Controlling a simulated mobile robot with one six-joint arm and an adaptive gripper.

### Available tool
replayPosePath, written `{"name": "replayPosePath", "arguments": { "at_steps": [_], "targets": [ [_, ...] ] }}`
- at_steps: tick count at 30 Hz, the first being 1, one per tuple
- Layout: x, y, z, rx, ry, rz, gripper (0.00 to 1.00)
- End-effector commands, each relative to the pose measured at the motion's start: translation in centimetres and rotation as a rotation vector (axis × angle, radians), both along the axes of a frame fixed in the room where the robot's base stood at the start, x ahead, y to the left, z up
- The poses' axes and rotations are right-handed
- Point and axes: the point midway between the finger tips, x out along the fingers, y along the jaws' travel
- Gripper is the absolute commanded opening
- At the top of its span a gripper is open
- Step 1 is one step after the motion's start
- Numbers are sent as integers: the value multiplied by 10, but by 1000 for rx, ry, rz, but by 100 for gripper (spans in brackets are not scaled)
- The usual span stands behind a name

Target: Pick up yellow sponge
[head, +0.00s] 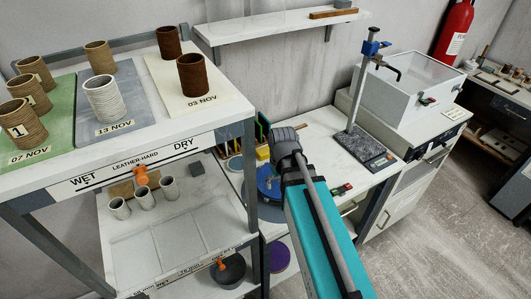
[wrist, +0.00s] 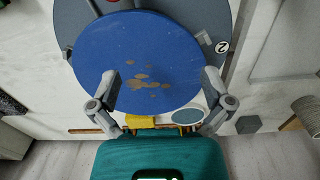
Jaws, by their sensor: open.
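A small yellow block (head: 262,153), which looks like the sponge, lies on the bench just left of my wrist in the head view. In the wrist view a yellow piece (wrist: 142,121) shows between the near edge of a blue disc (wrist: 150,55) and my teal housing, partly cut off by both. My gripper (wrist: 161,80) is open and empty, its two fingers spread apart over the disc. The yellow piece lies between the finger bases, nearer the housing than the fingertips. In the head view my fingers are hidden behind my wrist.
The blue disc sits on a larger grey round base (wrist: 72,18). The shelf rack (head: 245,155) with clay cups stands close left. A metal stand (head: 362,100) and white box (head: 415,85) stand right.

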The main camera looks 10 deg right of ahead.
Motion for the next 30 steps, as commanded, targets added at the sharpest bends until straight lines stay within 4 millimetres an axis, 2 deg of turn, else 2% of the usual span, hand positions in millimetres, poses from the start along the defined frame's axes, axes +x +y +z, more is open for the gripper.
{"name": "replayPosePath", "arguments": {
  "at_steps": [1, 21, 27, 30],
  "targets": [
    [17, 0, 4, 0, 0, 60, 100],
    [183, 6, 33, 1, 0, 1123, 100],
    [225, 8, 40, 1, 1, 1408, 100],
    [239, 8, 42, 1, 1, 1509, 100]
  ]
}}
